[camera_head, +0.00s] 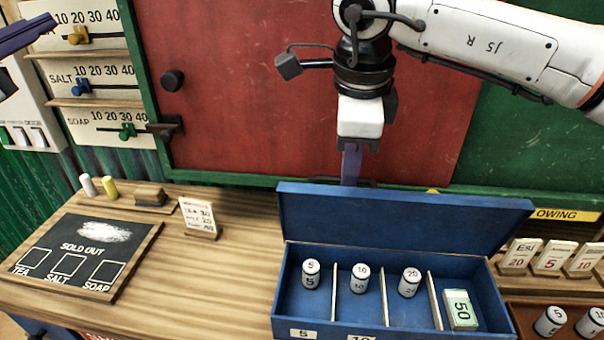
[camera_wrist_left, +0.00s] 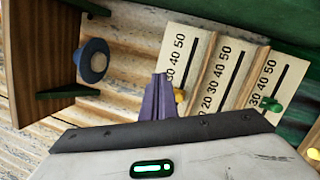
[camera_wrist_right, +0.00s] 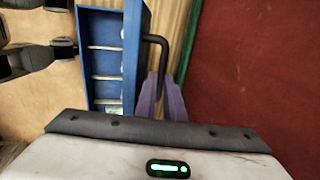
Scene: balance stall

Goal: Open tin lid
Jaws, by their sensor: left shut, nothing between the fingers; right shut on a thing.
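The blue tin (camera_head: 400,318) stands on the counter with its lid (camera_head: 400,220) raised at the back, so its inside is open to view. My right gripper (camera_head: 350,165) points down behind the raised lid. In the right wrist view my right gripper (camera_wrist_right: 160,98) is shut on the lid's black bar handle (camera_wrist_right: 158,42), beside the blue lid (camera_wrist_right: 131,50). In the head view the lid hides the fingertips. My left gripper (camera_head: 25,36) is at the far upper left, shut and empty; it also shows in the left wrist view (camera_wrist_left: 160,90), before the slider boards.
The tin's compartments hold white weights (camera_head: 360,278) and a green 50 block (camera_head: 461,309). A chalkboard (camera_head: 85,258), a price card (camera_head: 198,216) and chalks stand left on the counter. Number cards (camera_head: 552,257) and a brown tray (camera_head: 520,315) are right. A red panel (camera_head: 250,90) rises behind.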

